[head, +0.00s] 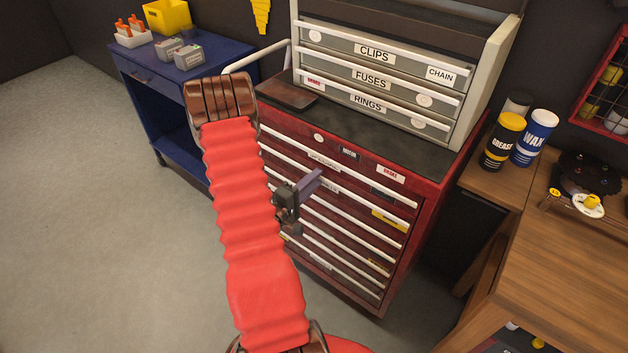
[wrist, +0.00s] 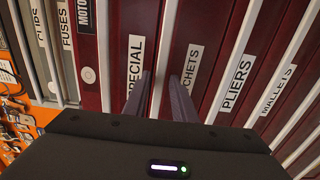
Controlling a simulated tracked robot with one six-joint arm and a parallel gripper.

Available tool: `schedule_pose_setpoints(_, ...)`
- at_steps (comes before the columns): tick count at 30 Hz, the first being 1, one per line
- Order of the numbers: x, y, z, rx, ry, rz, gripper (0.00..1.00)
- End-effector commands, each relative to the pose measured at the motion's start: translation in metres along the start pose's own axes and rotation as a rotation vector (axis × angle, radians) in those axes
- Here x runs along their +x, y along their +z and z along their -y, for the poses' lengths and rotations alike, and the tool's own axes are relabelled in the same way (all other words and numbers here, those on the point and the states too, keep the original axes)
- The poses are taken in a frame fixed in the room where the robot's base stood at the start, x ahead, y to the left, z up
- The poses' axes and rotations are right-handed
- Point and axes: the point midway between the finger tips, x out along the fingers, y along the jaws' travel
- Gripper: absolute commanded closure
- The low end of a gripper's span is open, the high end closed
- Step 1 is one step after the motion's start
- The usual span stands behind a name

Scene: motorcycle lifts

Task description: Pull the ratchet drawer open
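The red tool chest (head: 278,125) stands ahead with a stack of shut drawers, each with a long pale bar handle. In the wrist view, the ratchet drawer (wrist: 190,65) shows a label partly hidden by a finger, with "CHETS" readable. Its pale handle (wrist: 168,30) runs between that label and the "SPECIAL" drawer (wrist: 133,60). My gripper (wrist: 160,78) is open, with one finger on each side of this handle's line. Contact cannot be told. In the head view, my gripper (head: 312,184) is at the chest's front, hiding part of the drawers.
A grey top box (head: 375,90) with clips, fuses and rings drawers sits on the chest. A blue cart (head: 150,85) stands to the left, a wooden bench (head: 565,270) to the right. Grease (head: 503,140) and wax (head: 535,138) cans stand there. Floor at the left is clear.

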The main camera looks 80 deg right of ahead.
Motion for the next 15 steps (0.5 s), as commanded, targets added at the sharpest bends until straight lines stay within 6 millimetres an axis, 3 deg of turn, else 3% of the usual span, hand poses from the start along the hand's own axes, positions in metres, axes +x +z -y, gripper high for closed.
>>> schedule_pose_setpoints(10, -0.0003, 0.0000, 0.0003, 0.000, -0.001, 0.000, 1.00)
schedule_pose_setpoints(15, -0.0004, 0.0000, 0.0007, -0.001, -0.002, 0.000, 1.00)
